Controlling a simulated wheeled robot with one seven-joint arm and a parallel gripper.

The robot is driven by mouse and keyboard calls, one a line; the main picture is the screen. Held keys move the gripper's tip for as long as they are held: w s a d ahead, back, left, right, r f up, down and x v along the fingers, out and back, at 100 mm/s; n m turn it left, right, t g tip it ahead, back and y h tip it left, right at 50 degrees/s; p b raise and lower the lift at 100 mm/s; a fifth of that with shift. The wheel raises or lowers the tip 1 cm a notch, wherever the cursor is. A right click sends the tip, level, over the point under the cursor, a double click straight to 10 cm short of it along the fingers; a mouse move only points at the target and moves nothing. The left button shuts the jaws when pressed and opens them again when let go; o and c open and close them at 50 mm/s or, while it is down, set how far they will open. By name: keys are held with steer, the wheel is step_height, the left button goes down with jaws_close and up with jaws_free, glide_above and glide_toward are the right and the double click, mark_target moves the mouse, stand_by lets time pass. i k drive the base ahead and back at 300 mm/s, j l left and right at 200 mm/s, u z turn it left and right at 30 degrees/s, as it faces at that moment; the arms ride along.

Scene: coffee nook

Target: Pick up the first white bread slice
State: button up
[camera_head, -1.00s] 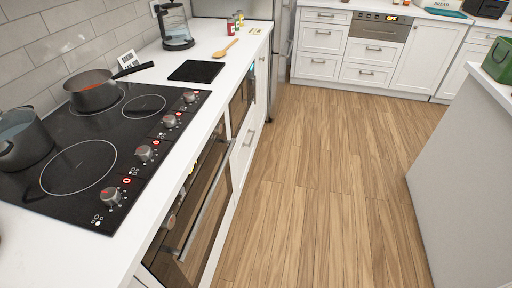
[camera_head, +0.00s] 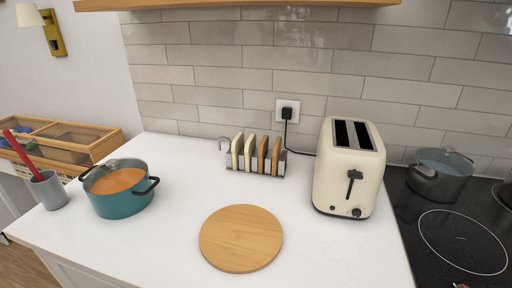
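A metal toast rack (camera_head: 282,171) stands on the white counter near the tiled wall. It holds several upright bread slices. The leftmost is a pale white bread slice (camera_head: 237,151), with another pale slice (camera_head: 250,153) beside it. Two browner slices stand to the right, a brown slice (camera_head: 262,154) and a further brown slice (camera_head: 275,155). A cream toaster (camera_head: 348,175) stands right of the rack, and its two top slots look dark. My gripper is not in view.
A round wooden board (camera_head: 241,238) lies in front of the rack. A teal pot (camera_head: 121,198) with orange contents and a grey cup (camera_head: 48,191) stand at the left. A cooktop (camera_head: 440,230) with a grey pot (camera_head: 441,176) is at the right. A shelf (camera_head: 230,4) hangs above.

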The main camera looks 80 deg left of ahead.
mark_target(238, 145)
steer(key=u, duration=2.25)
